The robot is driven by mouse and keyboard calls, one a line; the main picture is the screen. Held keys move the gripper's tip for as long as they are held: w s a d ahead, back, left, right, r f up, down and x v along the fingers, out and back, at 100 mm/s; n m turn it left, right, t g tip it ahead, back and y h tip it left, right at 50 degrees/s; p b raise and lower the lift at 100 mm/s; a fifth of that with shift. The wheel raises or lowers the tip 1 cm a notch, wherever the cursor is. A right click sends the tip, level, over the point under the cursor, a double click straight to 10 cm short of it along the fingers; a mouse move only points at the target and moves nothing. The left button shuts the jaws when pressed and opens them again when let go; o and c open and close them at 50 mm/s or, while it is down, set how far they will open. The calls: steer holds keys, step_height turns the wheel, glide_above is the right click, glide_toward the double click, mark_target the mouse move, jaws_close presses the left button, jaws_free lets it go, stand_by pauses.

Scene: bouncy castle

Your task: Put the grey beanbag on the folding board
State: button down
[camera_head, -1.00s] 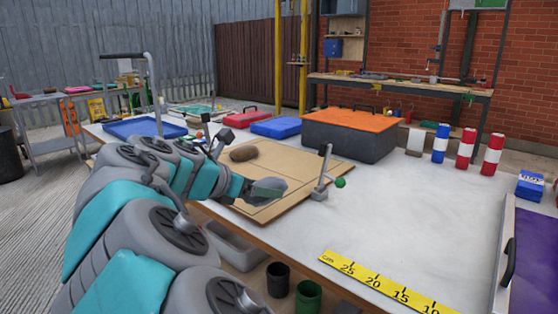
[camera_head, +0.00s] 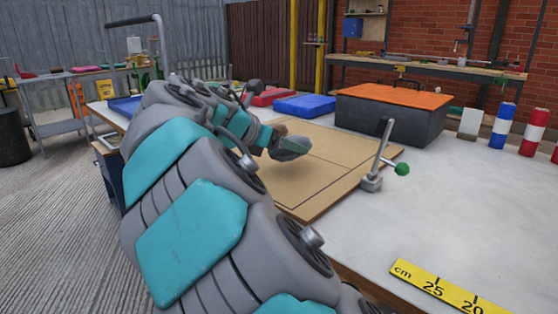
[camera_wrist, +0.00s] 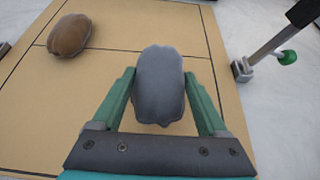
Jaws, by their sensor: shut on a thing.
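The grey beanbag (camera_wrist: 160,85) is between the two green fingers of my gripper (camera_wrist: 160,88), which is shut on it. In the head view the grey beanbag (camera_head: 291,147) shows at the end of my arm, with my gripper (camera_head: 277,142) around it. The tan folding board (camera_head: 318,170) with dark lines lies on the table. The beanbag is over the board in the wrist view; the gap below it is hard to judge. A brown beanbag (camera_wrist: 69,36) lies on the board, to the left in the wrist view, and is mostly hidden in the head view.
A metal post clamp with a green knob (camera_head: 402,169) stands at the board's right edge. An orange-topped dark box (camera_head: 393,117), a blue case (camera_head: 305,105) and a red case (camera_head: 272,96) stand behind. A yellow ruler (camera_head: 440,286) lies front right.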

steer(key=shift+f+b, duration=1.8)
steer(key=shift+b, duration=0.7)
steer(key=shift+r, duration=0.15)
jaws_free()
steer(key=shift+f, duration=0.2)
steer(key=shift+r, duration=0.1)
steer(key=p+v, duration=0.1)
steer(key=v, duration=0.9)
steer(key=shift+a+r, duration=0.15)
steer(key=shift+r, duration=0.05)
steer(key=shift+p+v, duration=0.3)
steer(key=shift+v, duration=0.55)
steer(key=shift+s, duration=0.1)
